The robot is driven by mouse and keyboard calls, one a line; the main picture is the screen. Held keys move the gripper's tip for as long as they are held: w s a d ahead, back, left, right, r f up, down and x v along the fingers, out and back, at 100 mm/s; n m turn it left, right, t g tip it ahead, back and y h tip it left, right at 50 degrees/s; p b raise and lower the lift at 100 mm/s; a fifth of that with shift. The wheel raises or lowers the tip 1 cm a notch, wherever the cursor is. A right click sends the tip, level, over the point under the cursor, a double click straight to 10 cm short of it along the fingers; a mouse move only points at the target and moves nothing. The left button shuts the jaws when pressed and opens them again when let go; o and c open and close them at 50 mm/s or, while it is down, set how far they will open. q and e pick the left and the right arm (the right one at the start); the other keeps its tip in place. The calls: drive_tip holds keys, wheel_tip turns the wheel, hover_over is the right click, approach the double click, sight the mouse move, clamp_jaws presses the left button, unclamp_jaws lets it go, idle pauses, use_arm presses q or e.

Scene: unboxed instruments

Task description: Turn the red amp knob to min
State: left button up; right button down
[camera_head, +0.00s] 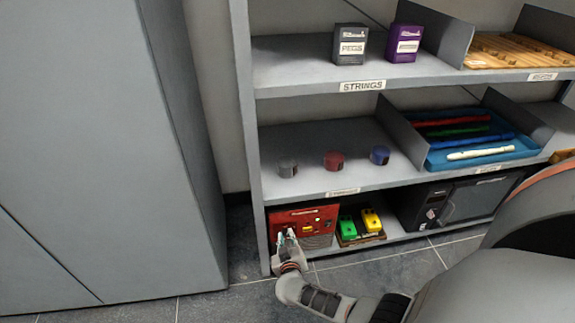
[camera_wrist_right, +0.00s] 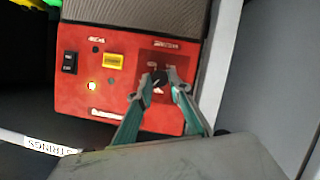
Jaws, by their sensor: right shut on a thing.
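The red amp (camera_head: 322,215) stands on the bottom shelf at its left end, and its red front panel (camera_wrist_right: 84,107) fills much of the right wrist view. A small black knob (camera_wrist_right: 158,76) sits on a darker red square of the panel. My right gripper (camera_head: 286,234) reaches the left part of the amp's front. In the right wrist view its teal fingers (camera_wrist_right: 160,82) are shut on the knob, one on each side. The knob's pointer and the small marks around it are too small to read. My left gripper is in neither view.
The panel also has a black switch (camera_wrist_right: 70,62), a yellow display (camera_wrist_right: 113,61) and a lit round lamp. Green (camera_head: 347,227) and yellow pedals (camera_head: 371,220) stand right of the amp, then a black amp (camera_head: 434,212). The shelf upright (camera_head: 250,150) is close on the left.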

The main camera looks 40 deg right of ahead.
drive_tip(key=shift+a+f+n+g+h, duration=0.25)
drive_tip(key=shift+n+h, duration=0.35)
drive_tip(key=shift+n, duration=0.3)
drive_tip(key=shift+s+f+n+h+b, duration=0.1)
drive_tip(key=shift+f+n+h+b, duration=0.1)
drive_tip(key=shift+n+h+b, duration=0.3)
drive_tip(key=shift+f+n, duration=0.1)
drive_tip(key=shift+n, duration=0.6)
drive_tip(key=shift+g+h+b, duration=0.25)
drive_tip(key=shift+h+b, duration=0.15)
drive_tip(key=shift+b, duration=0.05)
drive_tip(key=shift+n, duration=0.5)
drive_tip(key=shift+n+h+b, duration=0.4)
drive_tip(key=shift+b, duration=0.05)
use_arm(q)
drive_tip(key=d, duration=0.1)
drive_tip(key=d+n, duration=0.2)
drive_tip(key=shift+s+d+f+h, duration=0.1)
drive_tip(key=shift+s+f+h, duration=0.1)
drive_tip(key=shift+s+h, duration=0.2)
use_arm(e)
drive_tip(key=shift+r, duration=0.2)
